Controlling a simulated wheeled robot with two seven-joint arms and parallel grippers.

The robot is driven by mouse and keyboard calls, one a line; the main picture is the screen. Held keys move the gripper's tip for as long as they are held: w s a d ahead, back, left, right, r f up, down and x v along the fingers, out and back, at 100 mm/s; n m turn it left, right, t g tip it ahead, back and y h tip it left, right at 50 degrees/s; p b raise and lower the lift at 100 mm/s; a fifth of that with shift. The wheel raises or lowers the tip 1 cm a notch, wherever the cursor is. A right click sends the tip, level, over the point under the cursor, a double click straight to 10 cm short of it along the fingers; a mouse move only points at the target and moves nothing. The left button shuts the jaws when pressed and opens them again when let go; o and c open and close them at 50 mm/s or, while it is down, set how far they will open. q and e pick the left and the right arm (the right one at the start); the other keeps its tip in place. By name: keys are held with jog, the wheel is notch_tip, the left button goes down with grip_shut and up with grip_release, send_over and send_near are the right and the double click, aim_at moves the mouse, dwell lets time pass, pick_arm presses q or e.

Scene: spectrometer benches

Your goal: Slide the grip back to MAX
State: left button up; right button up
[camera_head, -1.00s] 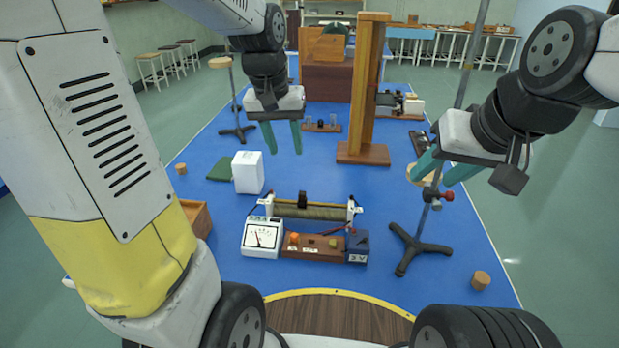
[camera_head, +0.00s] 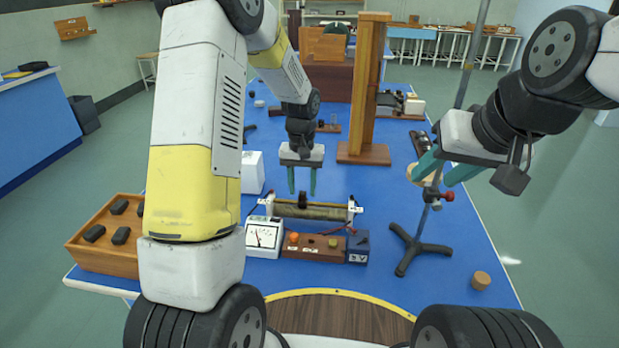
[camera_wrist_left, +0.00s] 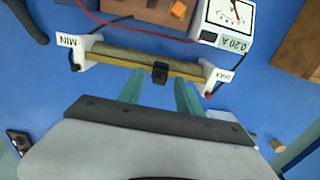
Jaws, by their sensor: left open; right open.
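The sliding rheostat has a brown coil (camera_head: 325,213) between white end blocks and a rail above it. Its black grip (camera_head: 303,199) sits near the rail's middle, slightly nearer the MAX end. In the left wrist view the grip (camera_wrist_left: 160,72) lies between the MIN label (camera_wrist_left: 68,41) and the MAX label (camera_wrist_left: 223,75). MAX is on the left in the head view. My left gripper (camera_head: 302,190) is open and points down just behind and above the grip, fingertips on either side of its line. Contact is not visible. My right gripper (camera_head: 432,178) is open and empty by the stand.
In front of the coil stand a meter (camera_head: 263,238) marked 0.20 A in the wrist view, a wooden switch board (camera_head: 313,247) and a blue battery box (camera_head: 358,246). A tripod stand (camera_head: 424,248) is right, a white block (camera_head: 252,172) left, a wooden post (camera_head: 368,100) behind.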

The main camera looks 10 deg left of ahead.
pick_arm(q)
jog(key=shift+f, duration=0.7)
grip_shut()
dwell(1.0)
